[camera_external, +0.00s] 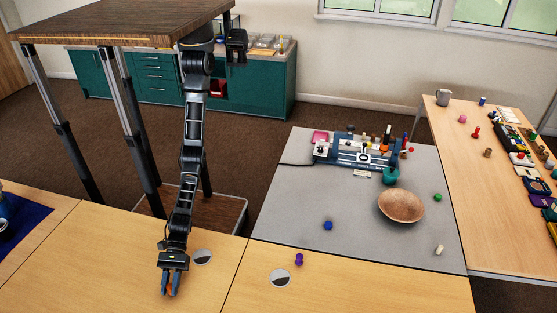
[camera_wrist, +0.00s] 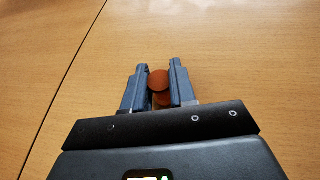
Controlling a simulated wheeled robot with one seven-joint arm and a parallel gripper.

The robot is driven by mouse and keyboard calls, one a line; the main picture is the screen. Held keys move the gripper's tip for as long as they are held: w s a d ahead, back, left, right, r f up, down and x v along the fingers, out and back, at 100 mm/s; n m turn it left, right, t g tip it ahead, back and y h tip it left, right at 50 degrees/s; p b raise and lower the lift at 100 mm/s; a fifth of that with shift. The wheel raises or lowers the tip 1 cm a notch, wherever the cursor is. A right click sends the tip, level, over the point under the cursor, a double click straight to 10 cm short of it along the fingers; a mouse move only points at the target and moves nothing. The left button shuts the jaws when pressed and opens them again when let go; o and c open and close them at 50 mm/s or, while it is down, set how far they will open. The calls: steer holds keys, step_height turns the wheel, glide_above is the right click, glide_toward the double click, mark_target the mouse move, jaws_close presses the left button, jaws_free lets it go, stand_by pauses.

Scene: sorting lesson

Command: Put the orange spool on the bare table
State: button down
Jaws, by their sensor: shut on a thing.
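The orange spool (camera_wrist: 158,80) is between the two fingers of my gripper (camera_wrist: 157,85) in the wrist view, with its round top end facing the camera. My gripper is shut on it. In the external view my gripper (camera_external: 171,283) points down over the bare wooden table (camera_external: 120,265) at the front, and a little orange of the spool (camera_external: 172,292) shows between the fingertips. The lower part of the spool is mostly hidden by the fingers. I cannot tell whether the spool touches the table.
A purple piece (camera_external: 299,259) and a round disc (camera_external: 280,278) lie to the right; another disc (camera_external: 203,257) is close to my gripper. A grey mat (camera_external: 290,190) holds a bowl (camera_external: 401,206) and a blue piece (camera_external: 328,225).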

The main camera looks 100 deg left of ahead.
steer(key=shift+f, duration=0.15)
steer(key=c, duration=0.9)
jaws_free()
steer(key=shift+r, duration=0.2)
steer(key=p+v, duration=0.2)
steer(key=v, duration=1)
